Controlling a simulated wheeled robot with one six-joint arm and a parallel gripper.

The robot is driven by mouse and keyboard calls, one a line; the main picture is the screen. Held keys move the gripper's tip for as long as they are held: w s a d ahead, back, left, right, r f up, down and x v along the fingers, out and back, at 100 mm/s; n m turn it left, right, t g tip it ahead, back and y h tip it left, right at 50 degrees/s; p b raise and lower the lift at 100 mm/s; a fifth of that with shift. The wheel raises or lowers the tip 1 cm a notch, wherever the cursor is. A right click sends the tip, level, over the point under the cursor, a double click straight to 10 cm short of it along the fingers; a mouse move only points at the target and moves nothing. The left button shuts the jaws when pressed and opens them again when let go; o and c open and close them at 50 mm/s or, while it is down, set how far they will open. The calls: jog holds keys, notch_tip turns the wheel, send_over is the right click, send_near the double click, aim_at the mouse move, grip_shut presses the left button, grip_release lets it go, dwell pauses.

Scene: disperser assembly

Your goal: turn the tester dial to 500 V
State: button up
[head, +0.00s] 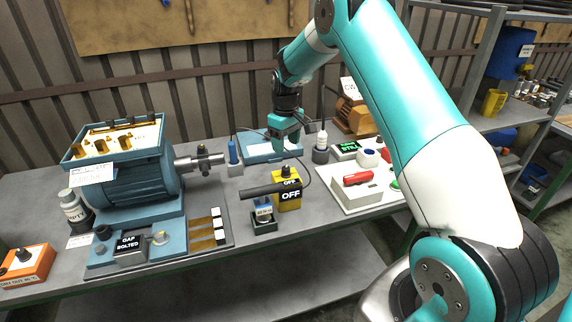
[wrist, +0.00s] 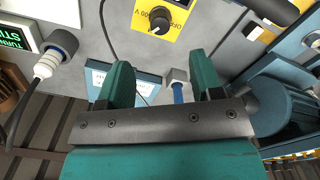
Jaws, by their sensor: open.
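The tester is a yellow box (head: 287,203) near the middle of the bench, and its front display reads OFF. In the wrist view the tester (wrist: 178,32) shows upside down at the top edge, partly cut off. Its black dial (wrist: 160,22) has a light pointer mark, and lettering that ends in "00 V" shows beside it. My gripper (head: 286,141) points down behind the tester, above the bench and apart from the dial. In the wrist view my gripper (wrist: 164,72) has its two teal fingers spread wide with nothing held between them.
A black probe (head: 264,189) and cable lie close to the tester. The blue motor (head: 125,183) stands left. A white panel with a red handle (head: 357,179) is right.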

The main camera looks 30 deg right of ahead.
aim_at(286, 168)
notch_tip(286, 168, down, 10)
jog(key=p, duration=0.2)
jog(key=shift+r+p, duration=0.1)
jog(key=shift+p, duration=0.2)
jog(key=c, duration=0.9)
jog(key=shift+c, duration=0.2)
jog(key=m+b, duration=0.2)
jog(key=shift+m+b, duration=1.6)
jog(key=shift+m, duration=0.9)
